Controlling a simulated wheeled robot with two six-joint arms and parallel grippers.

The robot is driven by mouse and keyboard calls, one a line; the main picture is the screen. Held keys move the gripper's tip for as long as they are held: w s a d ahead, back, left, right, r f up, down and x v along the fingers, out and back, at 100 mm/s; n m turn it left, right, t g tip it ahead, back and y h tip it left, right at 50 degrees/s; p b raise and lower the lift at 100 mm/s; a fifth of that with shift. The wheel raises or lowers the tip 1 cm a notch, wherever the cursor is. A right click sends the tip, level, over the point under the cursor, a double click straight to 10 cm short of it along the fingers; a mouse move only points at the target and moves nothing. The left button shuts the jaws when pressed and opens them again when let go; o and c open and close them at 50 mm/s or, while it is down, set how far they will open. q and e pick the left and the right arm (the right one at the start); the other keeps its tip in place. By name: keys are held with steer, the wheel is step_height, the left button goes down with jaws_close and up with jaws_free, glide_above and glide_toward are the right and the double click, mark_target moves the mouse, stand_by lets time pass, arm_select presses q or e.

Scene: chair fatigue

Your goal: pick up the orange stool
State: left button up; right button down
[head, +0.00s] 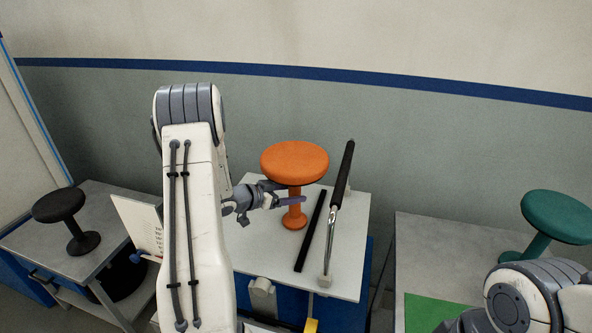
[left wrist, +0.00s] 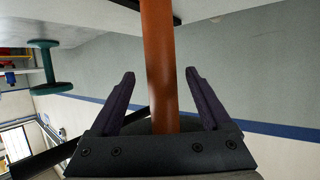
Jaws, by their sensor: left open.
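The orange stool (head: 294,163) stands upright on the middle table, with a round seat, a thin stem and a round base. My left gripper (head: 289,194) is at the stem, just below the seat. In the left wrist view the orange stem (left wrist: 158,60) runs between the two open fingers of my left gripper (left wrist: 160,90). A gap shows on both sides of the stem. My right arm shows at the lower right of the head view, but its gripper is not visible.
A black bar (head: 311,232) and a black-handled metal tool (head: 338,200) lie right of the stool on the middle table (head: 262,252). A black stool (head: 60,205) stands on the left table. A green stool (head: 556,216) stands on the right table (head: 430,250).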

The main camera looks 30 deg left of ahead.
arm_select(q)
steer(key=p+x, duration=0.1)
steer(key=x, duration=0.4)
steer(key=shift+w+a+f, duration=0.1)
steer(key=shift+f, duration=0.1)
steer(key=shift+c, duration=0.3)
jaws_close()
stand_by(0.9)
steer(key=shift+r, duration=0.3)
